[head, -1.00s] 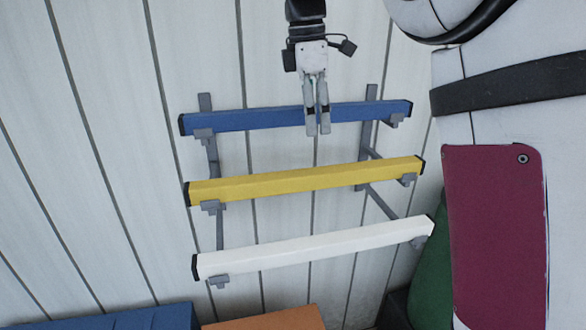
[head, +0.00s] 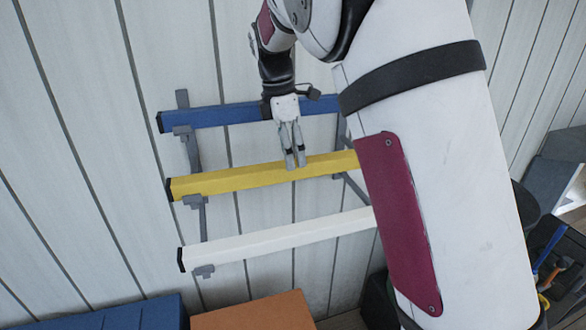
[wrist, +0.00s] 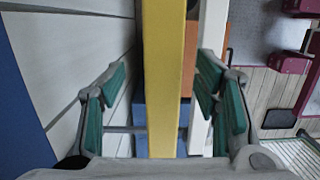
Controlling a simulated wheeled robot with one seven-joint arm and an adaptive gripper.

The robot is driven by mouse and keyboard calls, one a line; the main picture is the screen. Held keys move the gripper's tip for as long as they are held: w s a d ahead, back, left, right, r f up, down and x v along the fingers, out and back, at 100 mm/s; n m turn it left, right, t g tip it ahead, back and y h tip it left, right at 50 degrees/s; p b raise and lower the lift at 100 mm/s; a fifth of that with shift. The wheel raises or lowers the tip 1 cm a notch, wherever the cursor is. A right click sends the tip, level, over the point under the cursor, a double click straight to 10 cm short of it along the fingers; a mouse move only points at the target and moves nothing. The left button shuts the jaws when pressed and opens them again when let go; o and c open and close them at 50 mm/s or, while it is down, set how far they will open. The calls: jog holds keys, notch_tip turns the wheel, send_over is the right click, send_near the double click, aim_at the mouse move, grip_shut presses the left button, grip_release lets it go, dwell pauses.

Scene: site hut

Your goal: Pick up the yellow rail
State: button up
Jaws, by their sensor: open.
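The yellow rail (head: 230,179) rests on grey wall brackets, the middle of three rails in the head view. Its right end is hidden behind my arm. My gripper (head: 296,164) points down in front of the yellow rail in the head view, its fingertips overlapping it. In the wrist view the yellow rail (wrist: 164,80) runs lengthwise between the two green-padded fingers (wrist: 162,95), with a gap on each side. The gripper is open and holds nothing.
A blue rail (head: 222,116) sits above and a white rail (head: 260,242) below, on the same grey brackets (head: 193,160). A blue box (head: 120,315) and an orange box (head: 255,312) stand below. The planked wall is close behind the rails.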

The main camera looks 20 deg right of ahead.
jog(key=shift+s+d+f+p, duration=0.1)
jog(key=shift+d+f+p, duration=0.1)
jog(key=shift+f, duration=0.7)
jog(key=shift+s+d+f+p, duration=0.1)
jog(key=shift+f+p, duration=0.1)
jog(key=shift+f, duration=0.7)
grip_shut()
jog(key=shift+w+r, duration=0.1)
jog(key=shift+r, duration=0.05)
